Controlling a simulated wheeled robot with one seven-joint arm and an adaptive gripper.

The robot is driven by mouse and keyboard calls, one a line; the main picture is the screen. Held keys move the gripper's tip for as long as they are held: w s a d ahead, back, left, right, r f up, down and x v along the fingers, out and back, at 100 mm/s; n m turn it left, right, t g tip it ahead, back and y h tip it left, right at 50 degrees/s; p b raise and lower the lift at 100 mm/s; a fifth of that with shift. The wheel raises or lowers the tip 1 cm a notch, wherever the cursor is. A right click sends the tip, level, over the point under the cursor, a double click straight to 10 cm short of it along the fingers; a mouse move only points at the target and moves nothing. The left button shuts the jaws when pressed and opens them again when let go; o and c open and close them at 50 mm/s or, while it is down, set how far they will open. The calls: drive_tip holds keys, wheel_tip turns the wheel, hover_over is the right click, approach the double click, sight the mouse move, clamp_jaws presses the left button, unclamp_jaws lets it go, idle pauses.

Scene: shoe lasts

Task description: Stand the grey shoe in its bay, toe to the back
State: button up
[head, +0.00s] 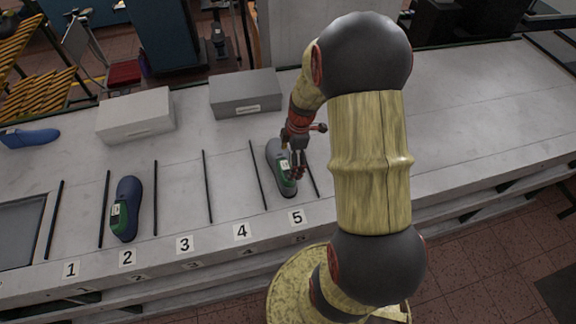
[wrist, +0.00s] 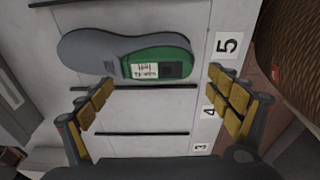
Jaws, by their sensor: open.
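The grey shoe (head: 274,155) stands in the bay marked 5, between two black divider strips, sole down as far as I can tell. Its grey toe points to the back and its green heel part, with a white label, is toward the number. In the wrist view the grey shoe (wrist: 90,52) lies across the top, green end by the 5. My gripper (head: 297,168) is over the shoe's right side in the head view and hides part of it. In the wrist view my gripper (wrist: 160,80) has its fingers wide apart with nothing between them; the shoe is just beyond the tips.
Another blue shoe (head: 30,138) lies at the far left. Two grey boxes, left (head: 135,115) and right (head: 245,94), stand behind the bays. Bays 1, 3 and 4 are empty. The table right of my arm is clear.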

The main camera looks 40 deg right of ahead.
drive_tip(key=a+r+m+t, duration=0.1)
drive_tip(key=a+r+m, duration=0.35)
drive_tip(key=r, duration=1.25)
drive_tip(key=s+a+r+m+t+h, duration=0.1)
drive_tip(key=s+a+r+m+t, duration=0.2)
drive_tip(key=s+a+r+m, duration=0.5)
drive_tip(key=s+a+r, duration=0.4)
drive_tip(key=s+a, duration=0.1)
drive_tip(key=a, duration=0.3)
drive_tip(key=shift+s+a+t, duration=0.25)
drive_tip(key=shift+a+t, duration=0.05)
drive_tip(key=shift+a, duration=0.1)
wheel_tip(320, 180, down, 13)
drive_tip(key=b, duration=1.3)
